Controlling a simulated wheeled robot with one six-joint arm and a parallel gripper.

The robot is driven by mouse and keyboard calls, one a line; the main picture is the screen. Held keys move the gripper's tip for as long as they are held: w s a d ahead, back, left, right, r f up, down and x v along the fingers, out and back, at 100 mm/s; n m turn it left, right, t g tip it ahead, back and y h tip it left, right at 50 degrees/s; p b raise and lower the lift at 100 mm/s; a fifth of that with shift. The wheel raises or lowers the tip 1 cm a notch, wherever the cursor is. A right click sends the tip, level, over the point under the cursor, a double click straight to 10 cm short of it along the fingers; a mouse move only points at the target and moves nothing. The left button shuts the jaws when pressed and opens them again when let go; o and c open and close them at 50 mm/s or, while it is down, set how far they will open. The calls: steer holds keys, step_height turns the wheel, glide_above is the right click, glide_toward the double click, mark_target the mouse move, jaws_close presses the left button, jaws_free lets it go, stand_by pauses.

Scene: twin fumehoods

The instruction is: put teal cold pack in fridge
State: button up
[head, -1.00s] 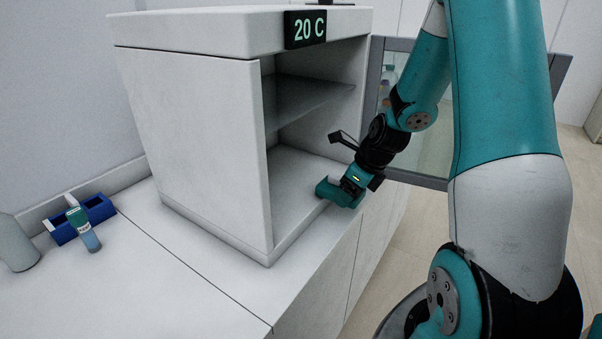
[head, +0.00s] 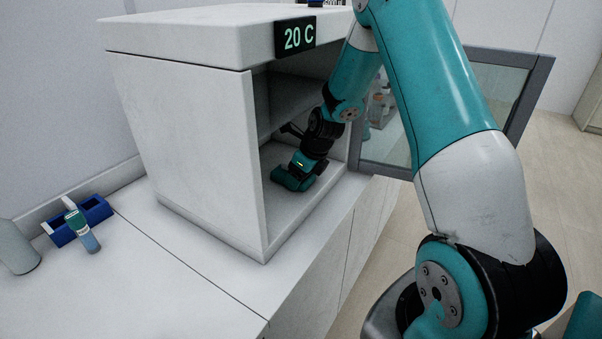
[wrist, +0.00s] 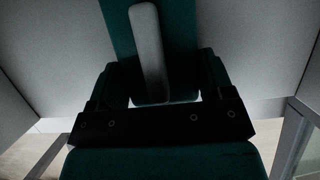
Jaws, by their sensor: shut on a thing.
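The fridge (head: 185,140) is a white cabinet with a "20 C" display (head: 295,37) on its upper front edge. Its glass door (head: 500,85) stands open to the right. My gripper (head: 292,180) is inside the lower compartment, low over the cabinet floor. In the wrist view my gripper (wrist: 160,90) is shut on the teal cold pack (wrist: 118,28), which has a pale grey strip along its middle. In the head view the pack cannot be clearly told apart from my teal gripper, and whether it touches the floor is unclear.
A grey shelf (head: 295,100) lies above my gripper inside the fridge. The fridge's left side wall is close to the gripper. On the counter at left are a blue rack (head: 95,208), a small bottle (head: 80,228) and a grey cylinder (head: 17,250). The counter's front is clear.

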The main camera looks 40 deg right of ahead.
steer(key=shift+f, duration=0.1)
steer(key=o, duration=1)
steer(key=shift+o, duration=0.2)
steer(key=shift+s+d+r, duration=0.15)
steer(key=shift+s+r, duration=0.05)
steer(key=shift+r, duration=0.35)
steer(key=b+v, duration=0.1)
steer(key=v, duration=0.2)
steer(key=shift+r, duration=0.25)
steer(key=s+d+b, duration=0.3)
steer(key=s+d, duration=0.1)
steer(key=s, duration=0.7)
steer(key=shift+s+r, duration=0.2)
steer(key=shift+s, duration=0.15)
